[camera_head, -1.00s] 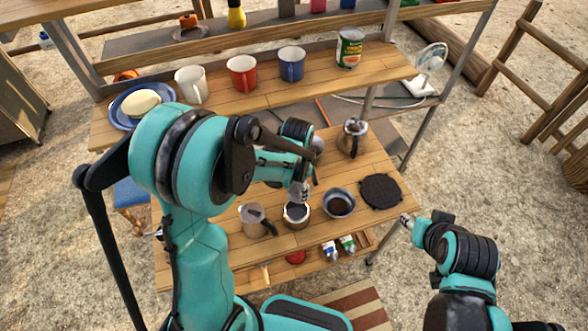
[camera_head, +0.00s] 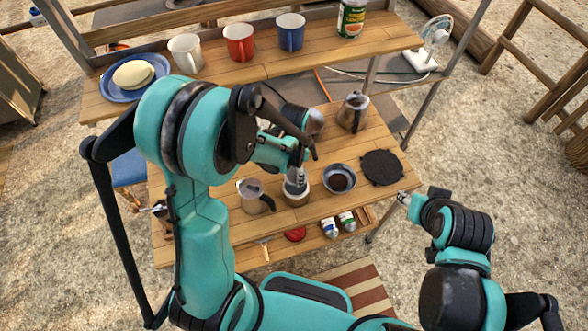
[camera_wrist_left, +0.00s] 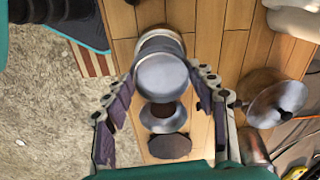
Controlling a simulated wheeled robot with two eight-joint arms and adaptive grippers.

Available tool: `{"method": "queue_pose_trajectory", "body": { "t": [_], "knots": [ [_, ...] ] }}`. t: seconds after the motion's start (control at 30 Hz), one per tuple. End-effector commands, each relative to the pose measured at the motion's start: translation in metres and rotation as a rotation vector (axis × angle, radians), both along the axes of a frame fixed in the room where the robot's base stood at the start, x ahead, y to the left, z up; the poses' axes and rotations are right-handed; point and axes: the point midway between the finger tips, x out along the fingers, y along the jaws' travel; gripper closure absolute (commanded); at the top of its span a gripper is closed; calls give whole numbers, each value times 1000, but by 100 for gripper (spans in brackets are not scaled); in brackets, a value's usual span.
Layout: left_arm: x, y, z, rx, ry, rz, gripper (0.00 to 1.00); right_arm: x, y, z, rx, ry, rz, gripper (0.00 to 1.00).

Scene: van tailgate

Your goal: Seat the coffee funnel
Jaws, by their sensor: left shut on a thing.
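My left gripper (camera_head: 298,172) points down over the front of the table and is shut on the coffee funnel (camera_head: 295,186). In the left wrist view the funnel (camera_wrist_left: 162,75) is a grey metal round between the two fingers (camera_wrist_left: 167,85). The round metal pot base (camera_head: 295,200) stands directly below it. The funnel covers most of the base's opening; I cannot tell whether it touches the base or is still apart. My right gripper (camera_head: 404,198) is right of the table, away from these things; its fingers are too small to judge.
A metal jug with a dark handle (camera_head: 255,197) stands close left of the base. A bowl of dark grounds (camera_head: 339,179) and a black round trivet (camera_head: 382,167) lie to the right. A metal pot (camera_head: 354,112) stands behind. Mugs (camera_head: 239,42) line the upper shelf.

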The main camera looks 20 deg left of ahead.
Motion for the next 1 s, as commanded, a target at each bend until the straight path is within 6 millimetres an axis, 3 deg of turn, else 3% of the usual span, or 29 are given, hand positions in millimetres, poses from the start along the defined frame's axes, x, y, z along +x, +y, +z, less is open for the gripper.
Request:
{"method": "queue_pose_trajectory", "body": {
  "t": [0.8,1.0],
  "knots": [
    [0,0,-54,0,0,0,70,0,0,-41,0,0,0,60],
    [0,0,-60,0,0,0,70,0,0,-47,0,0,0,60]
  ]
}}
